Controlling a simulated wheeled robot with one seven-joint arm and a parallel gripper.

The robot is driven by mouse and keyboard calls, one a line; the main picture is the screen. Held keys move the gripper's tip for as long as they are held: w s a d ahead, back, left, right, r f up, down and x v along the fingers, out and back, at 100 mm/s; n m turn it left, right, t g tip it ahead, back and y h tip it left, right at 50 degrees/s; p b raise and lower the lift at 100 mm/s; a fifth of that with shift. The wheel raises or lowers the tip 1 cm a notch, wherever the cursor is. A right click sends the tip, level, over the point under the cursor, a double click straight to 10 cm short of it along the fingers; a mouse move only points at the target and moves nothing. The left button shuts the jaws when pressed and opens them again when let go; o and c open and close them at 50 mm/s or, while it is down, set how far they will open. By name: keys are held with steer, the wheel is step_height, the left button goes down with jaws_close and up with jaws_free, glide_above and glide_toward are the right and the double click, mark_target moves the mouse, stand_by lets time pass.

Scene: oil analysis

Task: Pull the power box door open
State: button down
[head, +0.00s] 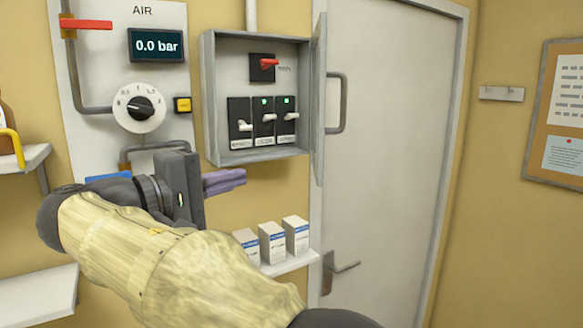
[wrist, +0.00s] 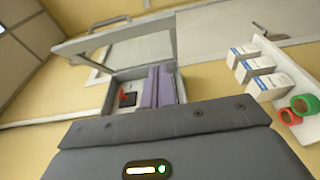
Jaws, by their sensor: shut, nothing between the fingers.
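The grey power box (head: 210,100) hangs on the wall in the head view. Its door (head: 319,110) is open, swung out from the right side and seen nearly edge-on, with a grey bar handle (head: 338,102) on its outer face. Inside are a red rotary switch (head: 265,65) and several breakers with white levers. My gripper (head: 236,178) is shut and empty, below the box and left of the door, apart from the handle. In the wrist view, the purple fingers (wrist: 160,82) lie together in front of the box interior, with the open door (wrist: 135,50) beyond.
Small white boxes (head: 272,242) stand on a shelf below the power box. An air panel (head: 100,150) with a dial and a display is at left. A white room door (head: 390,150) is at right. The wrist view also shows green and red rings (wrist: 303,104).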

mark_target(317, 164)
steer(key=p+x, duration=0.2)
steer(key=x, duration=0.2)
steer(key=s+d+p+x, duration=0.1)
steer(key=p+x, duration=0.1)
steer(key=x, duration=0.2)
steer(key=s+d+p+x, duration=0.1)
steer(key=x, duration=0.3)
steer(key=shift+w+d+p, duration=0.3)
steer(key=shift+p, duration=0.1)
steer(key=shift+w+f, duration=0.1)
steer(key=shift+d+b, duration=0.15)
steer(key=shift+b, duration=0.2)
